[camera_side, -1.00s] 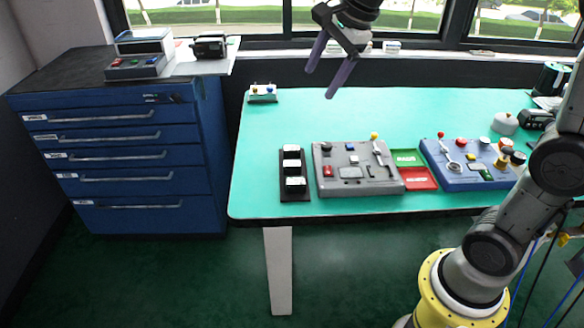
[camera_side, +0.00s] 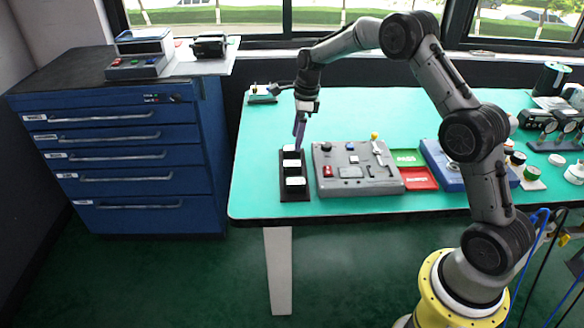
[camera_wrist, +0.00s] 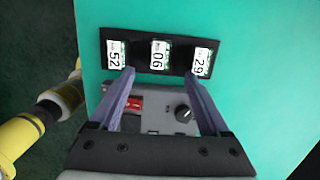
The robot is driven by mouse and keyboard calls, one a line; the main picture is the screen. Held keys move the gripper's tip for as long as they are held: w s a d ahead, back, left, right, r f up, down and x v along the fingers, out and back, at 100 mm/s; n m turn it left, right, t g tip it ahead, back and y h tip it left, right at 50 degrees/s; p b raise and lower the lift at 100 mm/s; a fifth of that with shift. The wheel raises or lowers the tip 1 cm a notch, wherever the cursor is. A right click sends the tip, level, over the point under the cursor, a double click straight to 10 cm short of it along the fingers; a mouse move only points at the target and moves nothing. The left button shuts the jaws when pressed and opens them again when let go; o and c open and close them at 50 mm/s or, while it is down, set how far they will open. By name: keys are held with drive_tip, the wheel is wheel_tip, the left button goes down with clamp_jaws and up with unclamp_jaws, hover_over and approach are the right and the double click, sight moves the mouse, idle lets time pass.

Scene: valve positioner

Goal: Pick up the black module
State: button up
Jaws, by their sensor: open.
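A black rack (camera_side: 284,191) lies at the left front of the turquoise table. It holds three black modules with white labels in a row. In the wrist view the labels read 52 on the left module (camera_wrist: 116,55), 06 on the middle module (camera_wrist: 158,54) and 29 on the right module (camera_wrist: 201,60). My gripper (camera_side: 299,141) points down near the far end of the rack. In the wrist view its purple fingers (camera_wrist: 158,74) are spread apart and empty, with the tips just below the middle module in the picture. The exact height above the rack is hard to tell.
A grey control panel (camera_side: 345,182) stands close to the right of the rack. Green (camera_side: 408,157) and red (camera_side: 418,179) trays lie beyond it, then a blue panel (camera_side: 437,160). A small device (camera_side: 262,95) sits at the back left. The table left of the rack is clear.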

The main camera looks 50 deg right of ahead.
sight(292, 163)
drive_tip(key=f, duration=0.6)
drive_tip(key=w+a+f, duration=0.1)
drive_tip(key=f, duration=0.2)
clamp_jaws()
idle(0.4)
